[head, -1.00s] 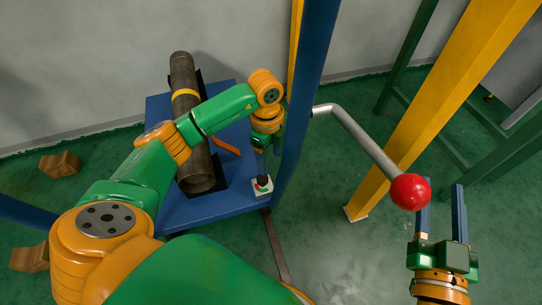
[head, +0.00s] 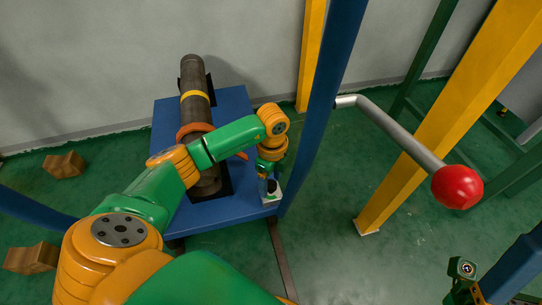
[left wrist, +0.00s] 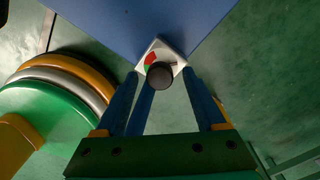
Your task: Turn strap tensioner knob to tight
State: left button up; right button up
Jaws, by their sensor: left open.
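The black tensioner knob (head: 272,188) stands on a small white plate (head: 270,200) at the near right corner of the blue table. In the left wrist view the round dark knob (left wrist: 160,76) is seen from above, with red and green marks on its plate (left wrist: 153,46). My left gripper (head: 268,184) points down at the knob. It is open, and in the left wrist view its blue fingers (left wrist: 161,77) lie on either side of the knob; contact cannot be told. An orange strap (head: 194,130) crosses the pipe (head: 193,72). My right gripper (head: 466,275) is partly cut off at the lower right.
The blue table (head: 232,105) carries the pipe. A blue post (head: 320,110) rises close right of my left gripper. A grey lever (head: 395,130) with a red ball (head: 457,187) sticks out right. Yellow posts (head: 440,125) stand behind. Wooden blocks (head: 64,165) lie left.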

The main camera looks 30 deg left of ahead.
pick_arm(q)
jog(key=shift+c, duration=0.3)
grip_shut()
